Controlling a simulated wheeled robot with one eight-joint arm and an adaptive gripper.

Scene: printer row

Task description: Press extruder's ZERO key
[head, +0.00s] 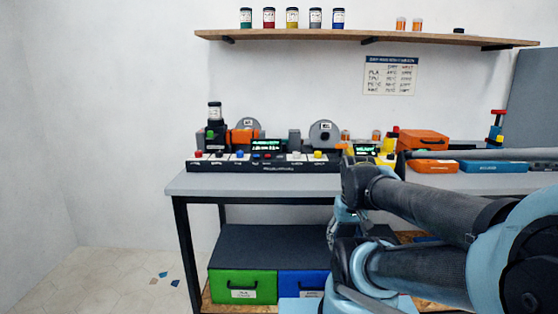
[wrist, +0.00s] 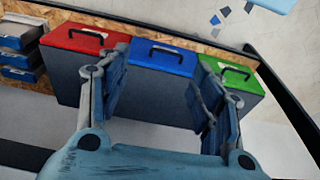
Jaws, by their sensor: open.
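A long dark control panel (head: 265,166) runs along the front of the bench in the head view. It carries a row of small coloured keys, among them a red key (head: 197,155) and a yellow key (head: 318,155), and a green-lit display (head: 266,146). The key labels are too small to read, so I cannot tell which is ZERO. My gripper (wrist: 160,95) is open and empty in the wrist view, over the coloured boxes low under the bench. It is away from the panel. In the head view I cannot make out its fingertips behind my arm.
A green box (head: 243,287) and a blue box (head: 303,284) stand under the bench; a red box (wrist: 85,40) shows in the wrist view. Spools, an orange case (head: 423,140) and a second display (head: 366,149) crowd the bench top (head: 225,185). Jars stand on a wall shelf (head: 290,36).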

